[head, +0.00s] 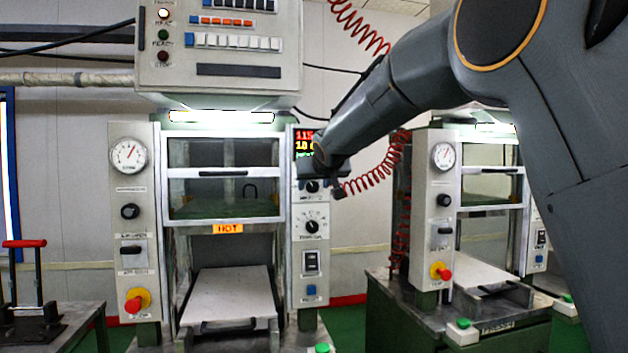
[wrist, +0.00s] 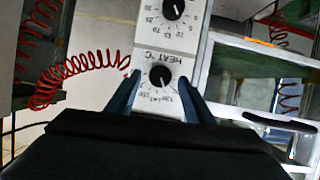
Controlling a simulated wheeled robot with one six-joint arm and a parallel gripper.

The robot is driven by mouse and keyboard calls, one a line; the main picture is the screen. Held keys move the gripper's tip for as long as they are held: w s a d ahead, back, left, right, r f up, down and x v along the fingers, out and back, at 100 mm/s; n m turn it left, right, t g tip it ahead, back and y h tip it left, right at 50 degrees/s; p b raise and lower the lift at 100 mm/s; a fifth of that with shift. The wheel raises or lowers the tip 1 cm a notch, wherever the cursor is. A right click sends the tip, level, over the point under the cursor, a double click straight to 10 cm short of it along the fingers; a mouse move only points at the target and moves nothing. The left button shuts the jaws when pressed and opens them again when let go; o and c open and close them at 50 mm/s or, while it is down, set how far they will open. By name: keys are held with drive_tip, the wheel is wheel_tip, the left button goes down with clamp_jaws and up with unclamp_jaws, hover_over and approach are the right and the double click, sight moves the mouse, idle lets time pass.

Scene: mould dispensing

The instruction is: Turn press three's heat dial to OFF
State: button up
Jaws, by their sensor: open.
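The heat dial (wrist: 160,76) is a round black knob on a white panel marked HEAT °C, seen upside down in the wrist view. In the head view a black knob (head: 311,186) is on the right panel of the middle press, below a lit display (head: 304,140). My gripper (wrist: 160,78) is open, its two blue-grey fingers on either side of the heat dial in the wrist view. I cannot tell whether they touch it. The knob's exact setting is too small to read. A second dial (wrist: 173,9) with a numbered scale is on the same panel.
The middle press has an orange HOT sign (head: 228,229) and a pale plate (head: 230,297) in its lower opening. Red coiled hoses (head: 375,180) hang close to my arm. Another press (head: 480,220) stands at the right. A red-handled tool (head: 27,275) stands at the left.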

drive_tip(key=shift+w+a+f, duration=0.15)
drive_tip(key=shift+w+f, duration=0.1)
drive_tip(key=shift+w, duration=0.4)
drive_tip(key=c, duration=1)
drive_tip(key=shift+c, duration=0.2)
drive_tip(key=shift+f+b, duration=0.15)
drive_tip(key=shift+b, duration=0.2)
